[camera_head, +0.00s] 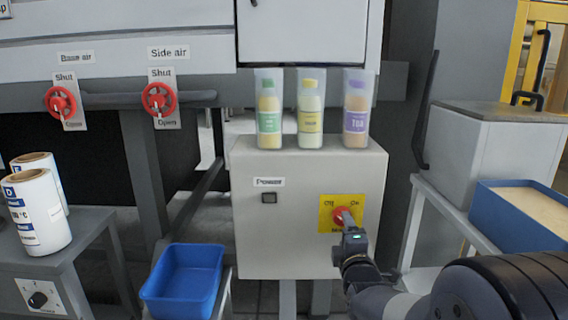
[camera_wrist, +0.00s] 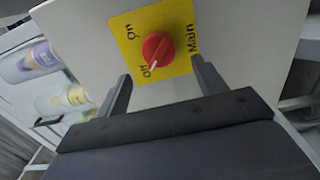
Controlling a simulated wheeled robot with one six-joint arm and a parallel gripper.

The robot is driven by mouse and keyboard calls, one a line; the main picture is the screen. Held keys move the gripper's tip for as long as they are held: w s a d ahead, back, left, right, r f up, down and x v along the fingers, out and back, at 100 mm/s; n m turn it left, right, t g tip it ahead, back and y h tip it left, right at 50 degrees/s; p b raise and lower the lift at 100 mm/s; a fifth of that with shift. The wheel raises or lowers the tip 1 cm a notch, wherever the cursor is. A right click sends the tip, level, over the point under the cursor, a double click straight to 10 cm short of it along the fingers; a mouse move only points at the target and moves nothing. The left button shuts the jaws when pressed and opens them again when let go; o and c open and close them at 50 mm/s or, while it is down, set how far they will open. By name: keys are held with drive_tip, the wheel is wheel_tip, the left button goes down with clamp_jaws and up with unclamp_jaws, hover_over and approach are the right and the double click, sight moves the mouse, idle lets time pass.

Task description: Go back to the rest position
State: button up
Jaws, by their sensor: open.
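My gripper (camera_head: 354,241) is in front of the grey power box (camera_head: 281,223), just below the red main switch knob (camera_head: 343,217) on its yellow plate (camera_head: 325,220). In the wrist view my gripper (camera_wrist: 163,92) is open, its two fingers apart and empty. The red knob (camera_wrist: 158,46) shows beyond and between the fingertips, apart from them. The knob's white mark points towards the "Off" label in the wrist view. In the head view the gripper partly hides the lower part of the plate.
Three bottles in clear holders, green (camera_head: 269,112), yellow (camera_head: 310,118) and purple (camera_head: 356,117), stand on the power box. A blue bin (camera_head: 184,280) sits lower left. Two red valve handles (camera_head: 60,102) (camera_head: 159,99) are at upper left. A blue-sided box (camera_head: 515,222) stands at right.

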sight(341, 220)
drive_tip(key=s, duration=0.5)
drive_tip(key=w+b, duration=0.1)
drive_tip(key=w, duration=0.9)
drive_tip(key=shift+w+f+b, duration=0.15)
drive_tip(key=shift+b, duration=0.15)
drive_tip(key=shift+w+r+m+p, duration=0.15)
drive_tip(key=shift+r+m+p, duration=0.15)
drive_tip(key=shift+p, duration=0.15)
drive_tip(key=m+p, duration=1)
drive_tip(key=m, duration=0.1)
drive_tip(key=m+p, duration=0.5)
drive_tip(key=m, duration=0.1)
drive_tip(key=shift+d+r+p, duration=0.15)
drive_tip(key=shift+d+p, duration=0.15)
drive_tip(key=shift+p, duration=0.05)
drive_tip(key=shift+m, duration=0.3)
